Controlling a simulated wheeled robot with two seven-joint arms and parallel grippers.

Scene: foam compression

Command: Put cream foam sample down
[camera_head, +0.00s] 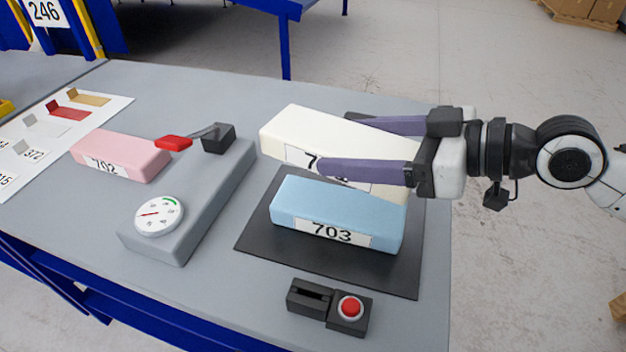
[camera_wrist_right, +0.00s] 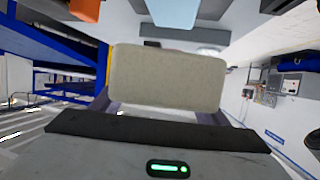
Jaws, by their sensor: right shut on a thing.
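The cream foam sample (camera_head: 300,130) is a long block with a partly hidden number label. My right gripper (camera_head: 335,143) comes in from the right and is shut on it, one purple finger along each long side. The block is behind the blue foam sample 703 (camera_head: 340,205), which lies on the black mat (camera_head: 262,235). Whether the cream block touches the mat or is held above it I cannot tell. In the right wrist view the end of the cream block (camera_wrist_right: 168,78) fills the space between the fingers. My left gripper is not in view.
A grey gauge device (camera_head: 190,215) with a dial and red lever (camera_head: 173,142) stands left of the mat. The pink sample 702 (camera_head: 120,155) lies beyond it, near a sample sheet (camera_head: 50,135). A box with a red button (camera_head: 349,308) sits in front of the mat.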

